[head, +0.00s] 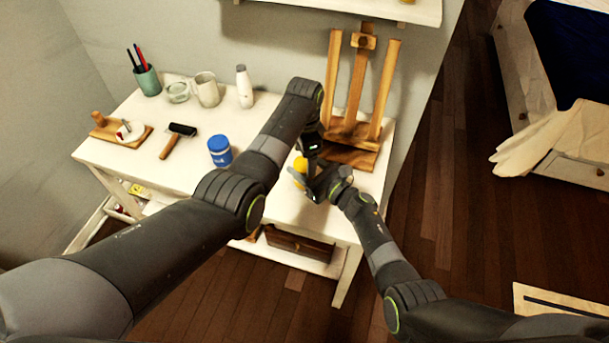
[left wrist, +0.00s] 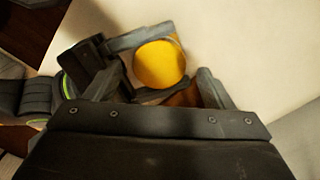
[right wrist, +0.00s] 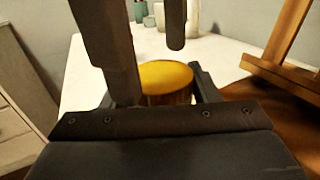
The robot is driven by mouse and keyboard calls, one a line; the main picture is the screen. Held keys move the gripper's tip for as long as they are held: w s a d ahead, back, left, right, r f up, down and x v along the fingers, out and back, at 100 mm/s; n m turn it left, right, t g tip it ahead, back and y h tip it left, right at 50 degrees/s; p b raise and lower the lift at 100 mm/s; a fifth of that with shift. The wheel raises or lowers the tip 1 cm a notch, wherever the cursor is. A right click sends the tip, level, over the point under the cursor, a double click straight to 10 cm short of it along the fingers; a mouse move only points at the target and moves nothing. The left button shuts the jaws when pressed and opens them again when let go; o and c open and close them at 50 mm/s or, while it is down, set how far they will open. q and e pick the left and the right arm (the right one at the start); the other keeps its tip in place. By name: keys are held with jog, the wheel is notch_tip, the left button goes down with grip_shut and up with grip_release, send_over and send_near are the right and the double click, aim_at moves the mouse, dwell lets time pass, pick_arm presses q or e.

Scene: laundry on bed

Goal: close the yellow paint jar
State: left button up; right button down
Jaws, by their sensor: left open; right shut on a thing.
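The yellow paint jar (head: 300,166) is at the right part of the white table, by the easel's base. Its round yellow top (left wrist: 159,64) faces up; I cannot tell whether this is a seated lid or the paint. My right gripper (head: 309,182) is shut on the jar's side, and its fingers flank the body (right wrist: 168,98) in the right wrist view. My left gripper (head: 308,153) is open and empty, pointing down just above the jar. The jar's lower part is hidden.
The easel (head: 350,125) stands close behind the jar. A blue jar (head: 220,151), a roller (head: 177,141), a white bottle (head: 244,87), a mug (head: 207,90) and a pen cup (head: 147,80) are farther left. The table's front edge is near my right gripper.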

pick_arm(q)
jog(key=shift+r, duration=1.45)
jog(key=shift+c, duration=0.2)
jog(key=shift+c, duration=1.2)
jog(key=n, duration=0.1)
jog(key=r+n, duration=0.1)
jog(key=n, duration=0.3)
jog(key=shift+r, duration=0.4)
jog(key=n, duration=0.1)
jog(key=r+n, duration=0.1)
jog(key=n, duration=0.3)
jog(key=shift+r, duration=0.3)
jog(key=shift+f, duration=4)
